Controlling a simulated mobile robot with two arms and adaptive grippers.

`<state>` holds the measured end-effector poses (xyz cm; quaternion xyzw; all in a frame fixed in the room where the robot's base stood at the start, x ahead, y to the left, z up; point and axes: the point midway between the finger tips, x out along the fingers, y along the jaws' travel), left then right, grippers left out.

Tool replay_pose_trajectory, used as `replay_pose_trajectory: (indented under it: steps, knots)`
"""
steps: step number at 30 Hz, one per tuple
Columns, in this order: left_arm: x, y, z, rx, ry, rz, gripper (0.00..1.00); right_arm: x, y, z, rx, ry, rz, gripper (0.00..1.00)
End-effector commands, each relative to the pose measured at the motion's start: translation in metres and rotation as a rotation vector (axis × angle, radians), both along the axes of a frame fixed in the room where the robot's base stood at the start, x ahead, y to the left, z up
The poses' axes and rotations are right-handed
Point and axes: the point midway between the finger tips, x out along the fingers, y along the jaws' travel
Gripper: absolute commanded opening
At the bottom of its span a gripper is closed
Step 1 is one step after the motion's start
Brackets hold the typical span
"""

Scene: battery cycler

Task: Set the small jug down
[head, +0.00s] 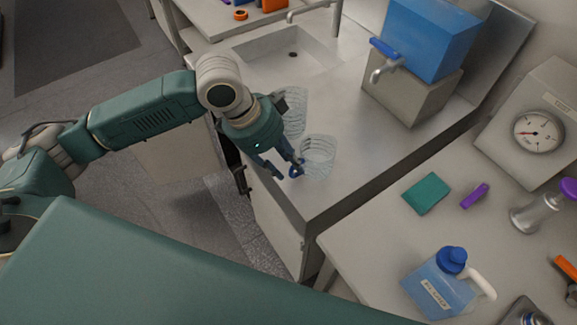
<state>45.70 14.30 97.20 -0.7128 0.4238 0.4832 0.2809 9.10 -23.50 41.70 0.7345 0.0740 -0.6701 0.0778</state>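The small jug (318,152) is clear with fine markings and a blue handle. In the head view it appears upright on the steel counter (345,185), near the front edge. My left gripper (288,172) is just left of it, pointing down, with its fingers spread apart. The blue handle is at the right fingertip, and a gap shows between it and the left finger. I cannot tell whether the finger touches the handle. A second clear vessel (294,108) stands behind, partly hidden by my gripper. My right gripper is out of view.
A sink (285,52) with a tap lies behind. A blue tank (430,35) with a spigot stands on a block at the back right. The right bench holds a green pad (427,193), a blue jerrycan (438,290) and a gauge box (535,125). Counter right of the jug is clear.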

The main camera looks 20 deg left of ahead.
Motion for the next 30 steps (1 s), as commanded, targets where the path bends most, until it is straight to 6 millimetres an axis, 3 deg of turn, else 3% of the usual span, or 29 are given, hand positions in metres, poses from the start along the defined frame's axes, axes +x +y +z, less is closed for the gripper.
replay_pose_trajectory:
  steps: [6,12,18,30]
  knots:
    - [-0.007,0.017,0.046,0.001,-0.005,0.001,0.31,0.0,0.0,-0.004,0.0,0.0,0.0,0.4]
    - [-0.013,0.028,0.077,0.0,-0.003,0.001,0.31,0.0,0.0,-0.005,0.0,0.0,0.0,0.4]
    - [-0.016,0.032,0.09,0.001,-0.002,0.001,0.31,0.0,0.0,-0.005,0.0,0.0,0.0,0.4]
    - [-0.017,0.032,0.09,0.0,0.0,0.0,0.31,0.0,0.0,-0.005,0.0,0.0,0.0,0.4]
